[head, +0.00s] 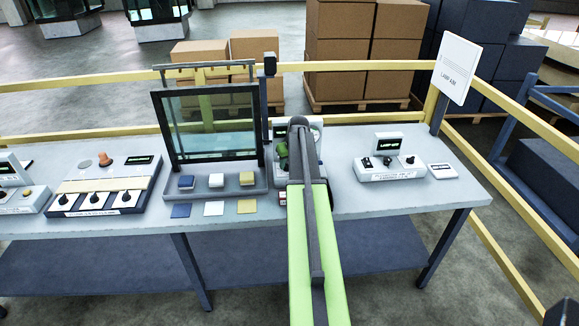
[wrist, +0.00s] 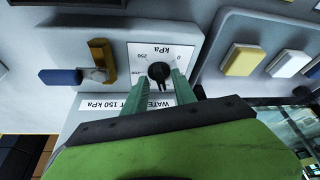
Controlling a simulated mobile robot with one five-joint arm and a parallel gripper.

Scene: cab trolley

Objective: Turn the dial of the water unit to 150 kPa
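The water unit's dial is a black knob (wrist: 158,72) on a white scale plate (wrist: 135,53) marked in kPa, seen upside down in the wrist view. A pointer-like dark part extends toward the picture's bottom; I cannot tell the exact reading. A label ending in "150 kPa" (wrist: 98,106) is partly covered by my gripper. My gripper (wrist: 164,88) has its two green fingers apart, one on each side of the knob's lower part. I see no clear contact with the knob. In the head view the water unit (head: 315,128) is mostly hidden behind my arm.
A brass-coloured handle (wrist: 103,62) and a blue knob (wrist: 60,76) are beside the dial. Left of my arm stands a glass-screened unit (head: 215,120) with blue, white and yellow buttons. A small white unit (head: 390,173) stands right. Yellow rails (head: 90,72) surround the table (head: 345,207).

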